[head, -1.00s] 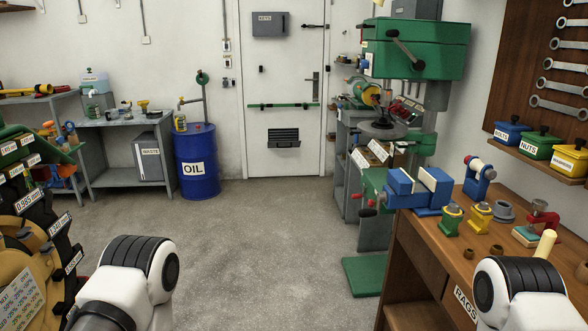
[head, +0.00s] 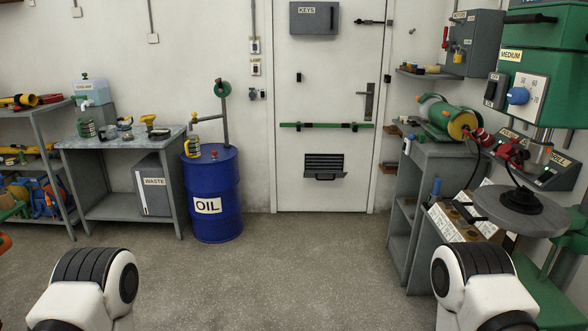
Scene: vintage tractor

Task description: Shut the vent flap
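A dark louvred vent (head: 324,162) is set low in the white door (head: 330,110) on the far wall. Its flap (head: 324,176) juts out along the bottom edge, with a small handle at its middle, and looks tilted open. The vent is well ahead of me, across the floor. In the head view only white and black links of my two arms show at the bottom left and bottom right. Neither gripper is in the frame.
Open concrete floor (head: 285,260) leads to the door. A blue oil drum (head: 212,195) and a grey bench (head: 120,150) stand left. A grey cabinet (head: 440,170) and a green drill press (head: 550,100) stand right. A green bar (head: 326,125) crosses the door above the vent.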

